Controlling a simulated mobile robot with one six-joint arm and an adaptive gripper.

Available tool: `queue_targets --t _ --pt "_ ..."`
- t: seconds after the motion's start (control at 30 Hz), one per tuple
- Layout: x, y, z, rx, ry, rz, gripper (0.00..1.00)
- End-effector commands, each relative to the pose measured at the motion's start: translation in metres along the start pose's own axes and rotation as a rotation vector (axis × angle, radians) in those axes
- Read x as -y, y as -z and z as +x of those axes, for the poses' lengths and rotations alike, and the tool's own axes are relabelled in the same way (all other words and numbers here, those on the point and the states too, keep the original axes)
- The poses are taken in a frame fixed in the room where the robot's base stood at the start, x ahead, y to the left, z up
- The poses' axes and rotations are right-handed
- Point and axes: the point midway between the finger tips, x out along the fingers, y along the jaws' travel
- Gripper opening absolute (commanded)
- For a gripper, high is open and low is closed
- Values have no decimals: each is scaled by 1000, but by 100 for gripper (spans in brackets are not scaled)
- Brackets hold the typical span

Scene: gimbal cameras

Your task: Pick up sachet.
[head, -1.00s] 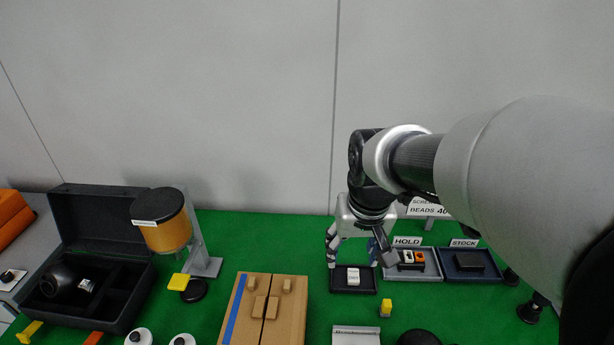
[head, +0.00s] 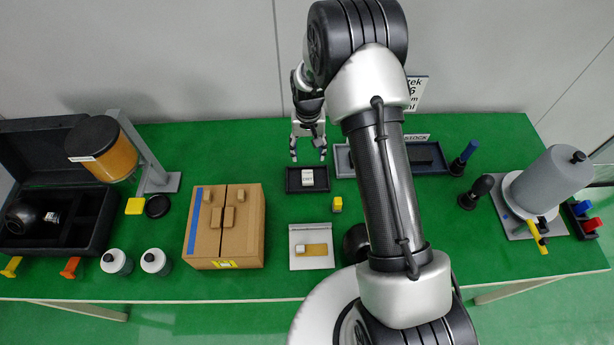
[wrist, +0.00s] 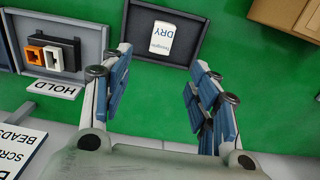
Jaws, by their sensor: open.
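The sachet (head: 307,177) is a small white packet lying in a black tray (head: 292,187). It also shows in the wrist view (wrist: 163,38), with the word DRY on its face, inside the dark tray (wrist: 181,57). My gripper (head: 308,157) is just behind the tray, above the green table. In the wrist view my gripper (wrist: 160,75) is open, with blue-padded fingers spread apart and nothing between them. The sachet lies beyond the fingertips, roughly in line with the gap.
A grey HOLD tray (wrist: 90,15) with an orange and a white part lies beside the black tray.

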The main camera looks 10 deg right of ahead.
Motion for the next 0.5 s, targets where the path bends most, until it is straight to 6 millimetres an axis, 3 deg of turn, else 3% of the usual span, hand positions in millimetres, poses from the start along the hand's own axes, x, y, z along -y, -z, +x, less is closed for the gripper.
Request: queue_targets --t 0.03,0.2,0.5 --pt "0 0 15 2 0 0 55" --pt "0 -1 48 2 0 -1 55" --pt "0 0 71 -1 0 -1 55"
